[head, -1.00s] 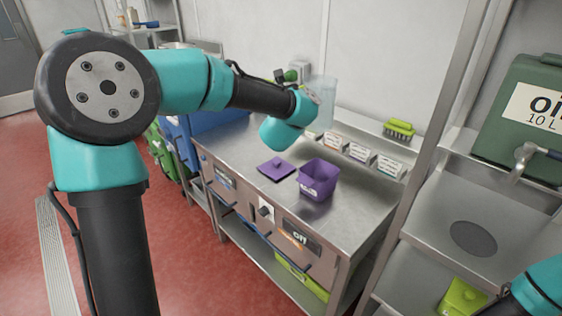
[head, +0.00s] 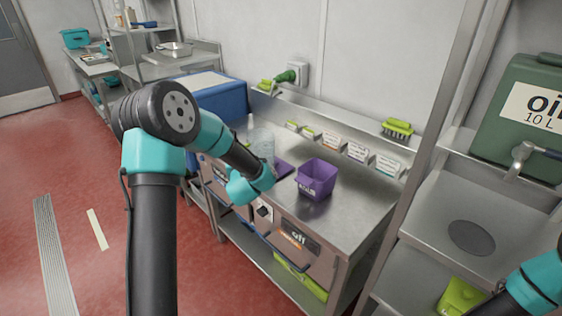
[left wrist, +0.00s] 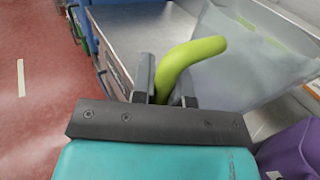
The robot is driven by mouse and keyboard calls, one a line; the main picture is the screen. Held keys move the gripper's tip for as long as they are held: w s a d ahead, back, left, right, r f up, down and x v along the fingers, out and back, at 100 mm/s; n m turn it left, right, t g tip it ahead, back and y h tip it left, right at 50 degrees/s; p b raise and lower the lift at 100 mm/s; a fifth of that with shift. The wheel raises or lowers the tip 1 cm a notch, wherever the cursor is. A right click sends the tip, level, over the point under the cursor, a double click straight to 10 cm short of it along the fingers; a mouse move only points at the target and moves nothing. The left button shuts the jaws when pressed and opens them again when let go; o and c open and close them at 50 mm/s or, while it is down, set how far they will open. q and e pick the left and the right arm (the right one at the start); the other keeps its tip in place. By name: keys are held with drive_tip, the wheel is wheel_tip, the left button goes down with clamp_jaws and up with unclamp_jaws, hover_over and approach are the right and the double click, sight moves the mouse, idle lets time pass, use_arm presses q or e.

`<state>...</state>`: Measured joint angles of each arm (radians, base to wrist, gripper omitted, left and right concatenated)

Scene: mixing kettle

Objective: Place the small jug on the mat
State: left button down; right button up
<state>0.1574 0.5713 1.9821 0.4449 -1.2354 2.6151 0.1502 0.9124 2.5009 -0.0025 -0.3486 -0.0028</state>
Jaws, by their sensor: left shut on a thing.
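A clear jug (head: 262,143) stands out above the left part of the steel counter in the head view. In the left wrist view its see-through body (left wrist: 245,60) fills the upper right and its lime-green handle (left wrist: 195,57) curves up between my fingers. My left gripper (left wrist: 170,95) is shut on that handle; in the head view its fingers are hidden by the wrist. A dark grey round mat (head: 472,238) lies bare on the steel shelf below the oil tap. My right arm enters at the bottom right; its gripper is out of the frame.
A purple container (head: 317,178) stands open on the counter, right of the jug. A purple lid (head: 284,168) lies beside the jug, partly hidden. The green oil drum (head: 520,120) and its tap (head: 524,160) overhang the mat's shelf. A steel upright (head: 430,125) separates counter and shelf.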

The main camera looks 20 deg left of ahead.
use_arm(q)
drive_tip(key=f+x, duration=0.1)
drive_tip(key=x, duration=1.4)
drive_tip(key=shift+a+f, duration=0.2)
drive_tip(key=shift+w, duration=0.2)
drive_tip(key=shift+w+a+f, duration=0.15)
drive_tip(key=shift+f, duration=1.8)
drive_tip(key=c, duration=1.1)
unclamp_jaws()
